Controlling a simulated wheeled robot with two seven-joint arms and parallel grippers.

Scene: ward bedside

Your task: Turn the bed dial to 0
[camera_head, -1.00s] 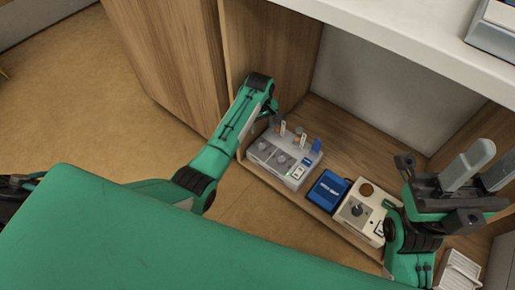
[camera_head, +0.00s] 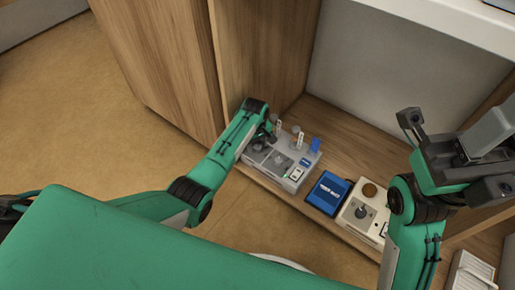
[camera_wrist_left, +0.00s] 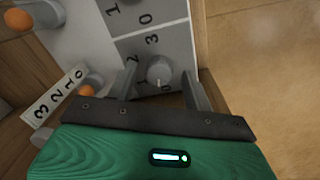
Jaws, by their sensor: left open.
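A grey control box (camera_head: 272,163) with knobs sits at the left end of the low wooden shelf. In the left wrist view a round grey dial (camera_wrist_left: 159,69) sits on a grey panel with printed numbers around it. A pale mark shows on its lower edge; the exact number it points to is hard to read. My left gripper (camera_head: 264,140) is over the box, and in the left wrist view its open fingers (camera_wrist_left: 162,88) stand on either side of the dial. Contact cannot be told. My right gripper (camera_head: 478,155) is raised at the right, partly cut off.
A blue box (camera_head: 327,192) and a cream box with a knob (camera_head: 363,211) stand right of the control box. Orange-tipped levers (camera_wrist_left: 92,86) with a numbered strip (camera_wrist_left: 55,103) are close by the left gripper. A wooden side wall (camera_head: 262,50) rises behind.

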